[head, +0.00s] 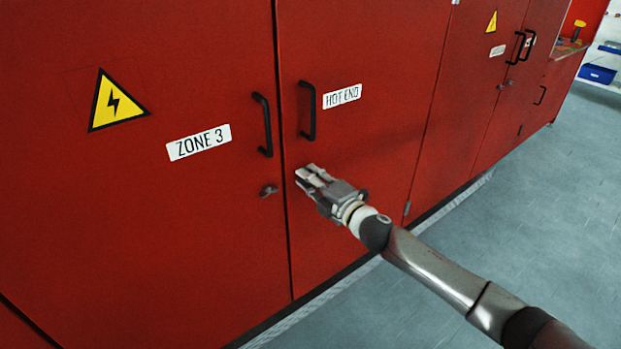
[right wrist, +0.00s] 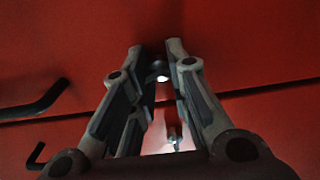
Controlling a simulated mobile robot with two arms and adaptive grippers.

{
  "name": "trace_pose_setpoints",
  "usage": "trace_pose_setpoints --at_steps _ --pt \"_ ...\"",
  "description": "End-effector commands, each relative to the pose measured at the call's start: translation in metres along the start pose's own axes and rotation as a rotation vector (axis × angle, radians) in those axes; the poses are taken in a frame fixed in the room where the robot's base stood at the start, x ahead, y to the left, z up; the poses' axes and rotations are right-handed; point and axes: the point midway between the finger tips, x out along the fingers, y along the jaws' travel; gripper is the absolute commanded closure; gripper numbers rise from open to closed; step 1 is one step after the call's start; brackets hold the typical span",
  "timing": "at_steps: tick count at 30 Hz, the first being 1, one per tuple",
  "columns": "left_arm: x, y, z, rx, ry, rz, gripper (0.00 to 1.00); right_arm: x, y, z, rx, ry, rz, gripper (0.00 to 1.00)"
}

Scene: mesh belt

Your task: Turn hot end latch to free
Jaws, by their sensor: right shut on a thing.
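The red cabinet door labelled HOT END (head: 385,60) is closed beside the ZONE 3 door. My right gripper (head: 307,175) is at the hot end door, below its black handle (head: 308,110). In the right wrist view the fingers (right wrist: 160,62) close around a small metal latch (right wrist: 161,72), which is mostly hidden between the fingertips. I cannot tell which way this latch is turned. In the head view the gripper covers it. My left gripper is out of view.
The ZONE 3 door (head: 140,230) has its own handle (head: 263,125) and small latch (head: 268,190) just left of the seam. More red doors run to the right. Grey floor (head: 540,240) is clear; a blue bin (head: 597,74) is far right.

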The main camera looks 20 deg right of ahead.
Motion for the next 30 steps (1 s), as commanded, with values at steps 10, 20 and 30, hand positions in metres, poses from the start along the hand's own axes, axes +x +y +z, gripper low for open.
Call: trace_pose_setpoints --at_steps 10,20,30 --pt "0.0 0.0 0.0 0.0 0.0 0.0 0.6 0.0 -0.001 0.0 0.001 0.0 -0.001 0.49" --pt "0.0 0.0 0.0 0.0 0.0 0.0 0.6 0.0 0.0 0.0 0.001 0.0 0.0 0.36" --pt "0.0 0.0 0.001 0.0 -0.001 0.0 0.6 -0.024 -0.002 0.0 0.001 0.0 -0.003 0.36"
